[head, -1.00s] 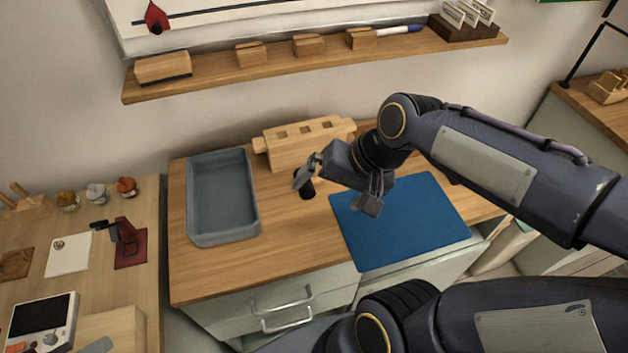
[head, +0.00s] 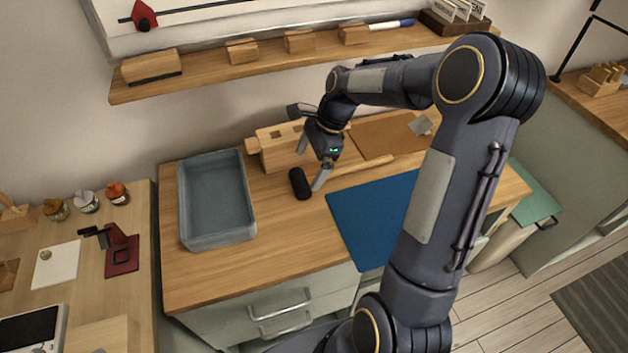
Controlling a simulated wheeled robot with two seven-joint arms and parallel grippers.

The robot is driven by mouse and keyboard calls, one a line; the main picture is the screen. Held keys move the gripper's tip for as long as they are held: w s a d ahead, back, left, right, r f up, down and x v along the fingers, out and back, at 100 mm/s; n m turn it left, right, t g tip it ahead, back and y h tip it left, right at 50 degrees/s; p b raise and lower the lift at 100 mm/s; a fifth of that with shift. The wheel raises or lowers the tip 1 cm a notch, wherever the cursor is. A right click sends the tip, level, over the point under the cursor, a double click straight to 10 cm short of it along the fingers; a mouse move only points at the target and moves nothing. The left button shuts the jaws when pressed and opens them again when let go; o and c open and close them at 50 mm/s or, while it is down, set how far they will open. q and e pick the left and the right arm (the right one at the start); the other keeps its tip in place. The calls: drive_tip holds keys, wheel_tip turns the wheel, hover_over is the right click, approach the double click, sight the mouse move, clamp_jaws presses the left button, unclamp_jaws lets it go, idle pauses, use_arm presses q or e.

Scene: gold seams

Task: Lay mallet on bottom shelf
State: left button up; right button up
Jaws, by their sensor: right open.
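The mallet lies on the wooden bench top, with its black head (head: 299,184) at the left and its pale wooden handle (head: 365,166) running to the right. My right gripper (head: 311,169) is open, its fingers apart just above the handle near the head. One finger shows on the near side of the handle and the other on the far side; I cannot tell whether they touch it. A wooden wall shelf (head: 210,77) runs above the bench; I cannot tell whether it is the bottom shelf. My left gripper is not in view.
A grey-blue tray (head: 183,215) stands left of the mallet. A blue mat (head: 370,215) lies on the right, partly behind my arm. A slotted wooden block (head: 270,150) stands behind the gripper. Wooden blocks and a pen occupy the wall shelf.

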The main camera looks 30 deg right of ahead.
sight(299, 178)
drive_tip(key=x, duration=0.6)
drive_tip(key=shift+w+a+f+p, duration=0.25)
drive_tip(key=shift+w+a+p, duration=0.05)
drive_tip(key=shift+a+p, duration=0.05)
drive_tip(key=c, duration=1.3)
drive_tip(key=shift+r, duration=0.2)
